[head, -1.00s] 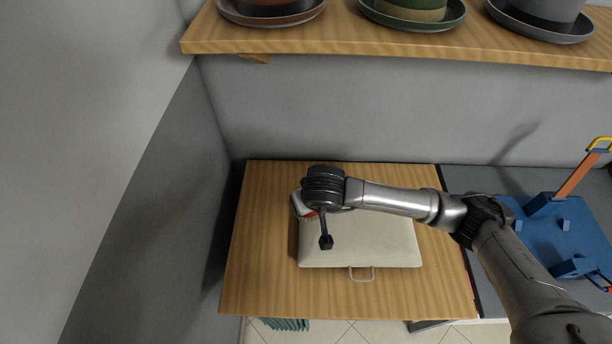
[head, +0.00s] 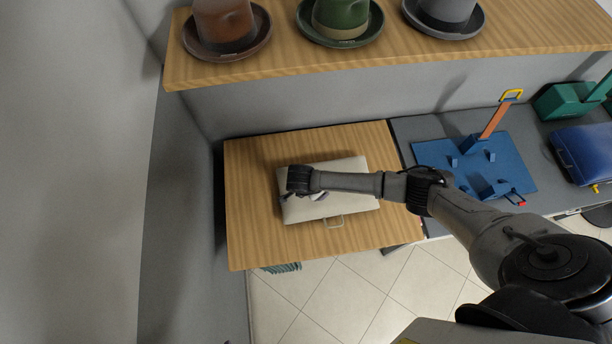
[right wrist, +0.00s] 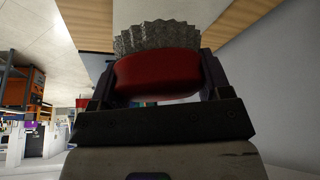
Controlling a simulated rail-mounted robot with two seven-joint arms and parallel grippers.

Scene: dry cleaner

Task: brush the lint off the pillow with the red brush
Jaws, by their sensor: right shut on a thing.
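The cream pillow (head: 350,204), with a small loop at its front edge, lies on the wooden tabletop. My right arm reaches in from the right across it, and the wrist is over the pillow's left part. My right gripper (right wrist: 158,80) is shut on the red brush (right wrist: 158,70), whose grey bristles (right wrist: 158,38) point away from the gripper. In the head view the wrist mostly hides the brush, so I cannot tell whether the bristles touch the pillow. No lint can be made out. My left gripper is in neither view.
A shelf (head: 350,64) with brown, green and grey hats runs behind the wooden table (head: 262,240). A blue board (head: 515,160) with an upright orange bar stands to the right. Farther right are a green object (head: 560,99) and a blue bundle (head: 585,153). A wall closes the left side.

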